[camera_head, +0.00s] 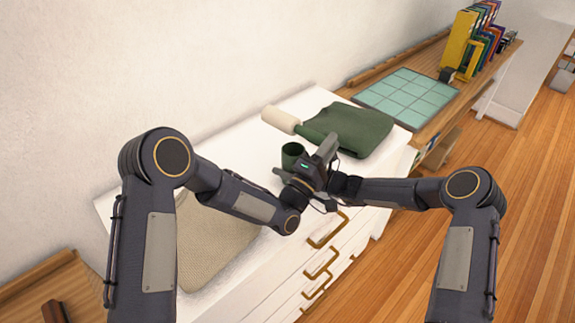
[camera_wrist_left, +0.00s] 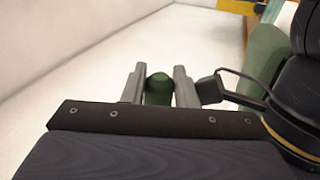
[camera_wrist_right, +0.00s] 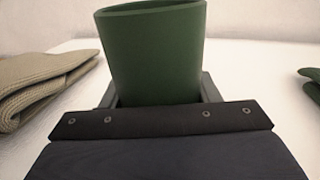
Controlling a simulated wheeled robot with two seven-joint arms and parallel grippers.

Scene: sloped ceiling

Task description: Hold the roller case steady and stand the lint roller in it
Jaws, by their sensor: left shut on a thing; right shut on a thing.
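The roller case (camera_head: 292,155) is a dark green open cup on the white dresser top. My right gripper (camera_head: 284,174) is shut on it; the right wrist view shows the case (camera_wrist_right: 152,55) upright between the fingers, its mouth clear. The lint roller has a cream head (camera_head: 281,119) and a green handle (camera_head: 312,133). My left gripper (camera_head: 328,145) is shut on the handle, whose rounded end (camera_wrist_left: 158,88) shows between the fingers in the left wrist view. The roller lies slanted behind the case in the head view, apart from its mouth. The left wrist view hides the cream head.
A folded green cloth (camera_head: 352,128) lies right of the case on the white dresser (camera_head: 240,140). A beige knitted cloth (camera_head: 212,245) lies at the front left. A teal gridded mat (camera_head: 408,97) and several books (camera_head: 462,42) are on a wooden shelf at right. My forearms cross close together.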

